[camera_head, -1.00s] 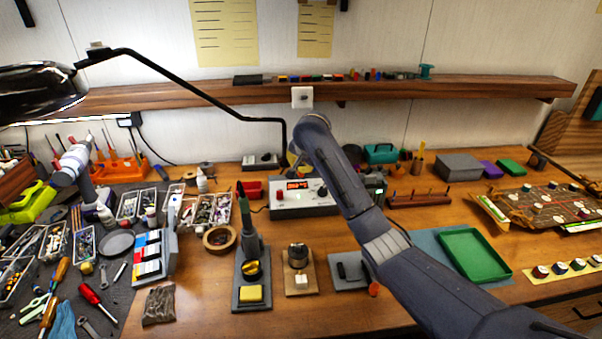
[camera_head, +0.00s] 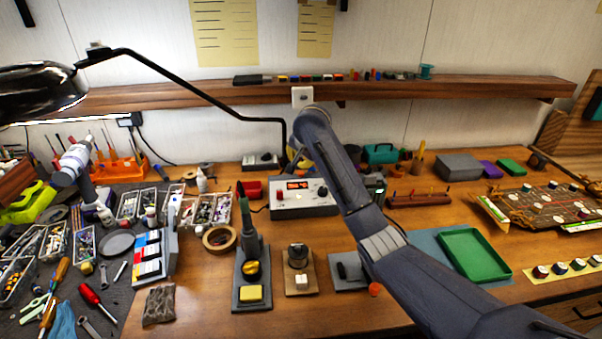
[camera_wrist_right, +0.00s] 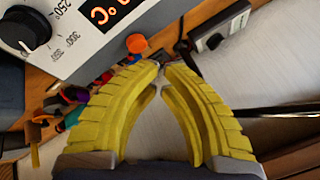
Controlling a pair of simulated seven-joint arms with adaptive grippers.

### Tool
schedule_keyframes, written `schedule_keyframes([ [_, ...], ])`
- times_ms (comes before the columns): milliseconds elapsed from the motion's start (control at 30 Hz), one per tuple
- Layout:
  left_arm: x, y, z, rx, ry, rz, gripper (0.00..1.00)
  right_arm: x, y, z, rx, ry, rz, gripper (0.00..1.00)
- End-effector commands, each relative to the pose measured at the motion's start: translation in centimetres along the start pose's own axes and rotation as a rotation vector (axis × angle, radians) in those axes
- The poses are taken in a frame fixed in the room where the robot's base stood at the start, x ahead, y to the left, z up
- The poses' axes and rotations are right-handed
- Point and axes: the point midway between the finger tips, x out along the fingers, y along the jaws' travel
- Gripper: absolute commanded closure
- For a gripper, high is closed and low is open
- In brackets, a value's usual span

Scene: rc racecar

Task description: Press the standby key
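The control station (camera_head: 290,211) is a pale box with a lit red display, a red button (camera_head: 281,196) at its left and a dark knob at its right. It stands at the back middle of the bench. In the right wrist view the station (camera_wrist_right: 75,52) appears upside down at upper left, with an orange round piece (camera_wrist_right: 137,43) by its edge. I cannot tell which part is the standby key. My right gripper (camera_wrist_right: 164,66) has yellow fingers converging at the tips, with nothing between them. In the head view it is mostly hidden behind my right arm.
A dark power strip (camera_wrist_right: 216,36) lies beyond the right fingertips. A wooden shelf (camera_head: 400,89) runs along the wall above the station. A black lamp arm (camera_head: 190,88) reaches across at left. A green tray (camera_head: 474,256) and a tape roll (camera_head: 219,239) lie on the bench.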

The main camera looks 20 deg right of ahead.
Motion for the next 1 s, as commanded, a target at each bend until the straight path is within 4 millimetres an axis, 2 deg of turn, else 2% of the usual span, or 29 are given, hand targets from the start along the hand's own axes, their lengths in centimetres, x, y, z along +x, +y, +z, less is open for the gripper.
schedule_keyframes([
  [167, 0.0, 0.0, 0.0, 0.000, 0.000, 0.000, 0.46, -0.4, -0.2, -0.2, 0.000, 0.000, -0.001, 1.00],
  [800, 0.0, 0.0, 0.0, 0.000, 0.000, 0.000, 0.46, -4.4, -2.4, -2.3, 0.000, 0.000, -0.002, 1.00],
  [1000, 0.0, 0.0, 0.0, 0.000, 0.000, 0.000, 0.46, -4.8, -2.5, -2.5, -0.001, 0.000, 0.001, 1.00],
])
